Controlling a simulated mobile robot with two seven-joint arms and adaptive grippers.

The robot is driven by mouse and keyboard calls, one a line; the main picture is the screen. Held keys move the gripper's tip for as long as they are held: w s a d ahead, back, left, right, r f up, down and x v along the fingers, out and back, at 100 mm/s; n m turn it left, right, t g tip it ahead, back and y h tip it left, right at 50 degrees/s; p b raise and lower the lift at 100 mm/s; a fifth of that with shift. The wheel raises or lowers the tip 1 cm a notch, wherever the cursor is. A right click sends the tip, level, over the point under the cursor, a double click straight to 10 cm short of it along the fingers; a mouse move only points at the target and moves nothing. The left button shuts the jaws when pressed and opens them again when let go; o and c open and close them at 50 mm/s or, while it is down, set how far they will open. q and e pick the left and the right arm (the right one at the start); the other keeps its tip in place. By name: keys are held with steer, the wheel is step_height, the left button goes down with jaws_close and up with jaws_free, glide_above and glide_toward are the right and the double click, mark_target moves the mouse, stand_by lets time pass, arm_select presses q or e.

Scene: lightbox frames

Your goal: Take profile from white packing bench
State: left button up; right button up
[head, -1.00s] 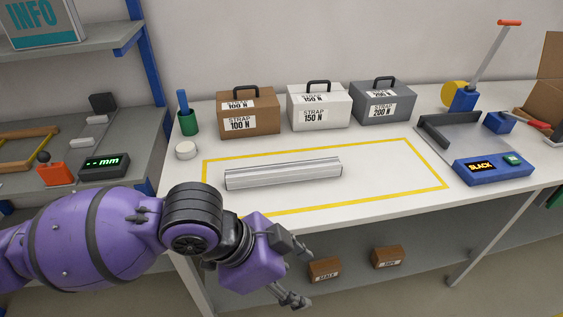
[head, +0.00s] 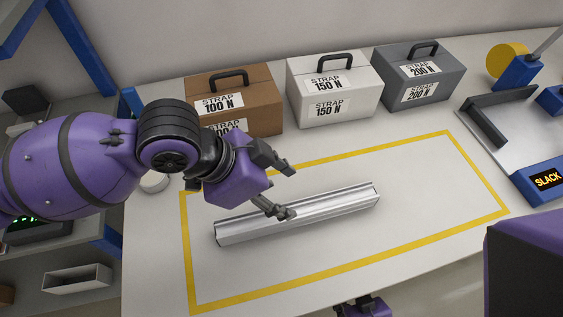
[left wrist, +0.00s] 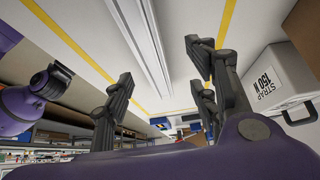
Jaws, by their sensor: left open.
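A silver aluminium profile (head: 340,208) lies on the white packing bench (head: 420,205), slantwise inside a yellow taped rectangle. My left gripper (head: 284,192) is open and empty, above the bench at the profile's back side, its lower finger overlapping the profile's middle in the head view. Whether it touches cannot be told. In the left wrist view the profile (left wrist: 146,42) runs between the spread fingers, beyond the tips. Part of my right gripper (head: 362,307) shows at the bottom edge of the head view, cut off, below the bench's front edge.
Brown (head: 255,107), white (head: 331,92) and grey (head: 412,78) strap boxes stand along the back, the brown one partly behind my left arm. A grey tray (head: 520,125) and a blue SLACK display (head: 543,181) stand at right. The taped area right of the profile is clear.

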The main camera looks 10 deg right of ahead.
mark_target(299, 208)
arm_select(q)
steer(key=shift+s+d+f, duration=0.25)
steer(key=shift+d+f, duration=0.2)
steer(key=shift+f, duration=0.2)
steer(key=shift+s+d+f, duration=0.25)
steer(key=shift+d+f, duration=0.2)
steer(key=shift+f, duration=0.15)
steer(key=x, duration=0.3)
steer(key=shift+s+d+f, duration=0.1)
steer(key=shift+s+f, duration=0.05)
steer(key=shift+f, duration=0.2)
steer(key=shift+d+f, duration=0.3)
steer(key=shift+f, duration=0.1)
steer(key=shift+r, duration=0.1)
jaws_close()
arm_select(e)
steer(key=shift+s+f, duration=0.25)
steer(key=shift+s, duration=0.3)
